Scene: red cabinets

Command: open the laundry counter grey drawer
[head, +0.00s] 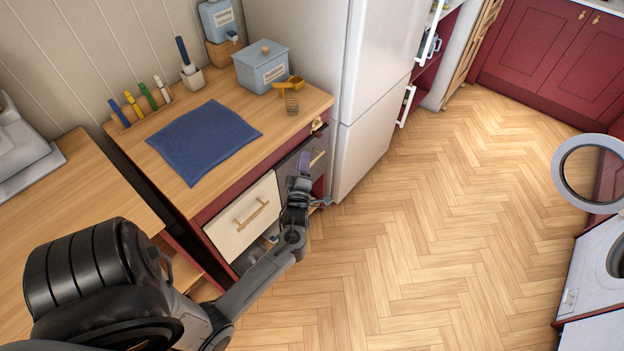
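The laundry counter (290,112) has a wooden top and red sides. The grey drawer (283,173) is in its front, right of a white drawer front (234,226). Its brass handle (318,157) shows near the fridge side. My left gripper (310,183) is in front of the grey drawer, just below the handle, and hides part of the front. The drawer looks shut. The fingers are small and dark, so I cannot tell their opening or whether they touch. My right gripper is not in view.
A white fridge (365,100) stands close to the right of the counter. A blue cloth (205,138), a blue box (262,68) and a small brown cup (291,103) are on the counter. The wooden floor (440,220) is clear. A washer's round door (588,172) stands open at right.

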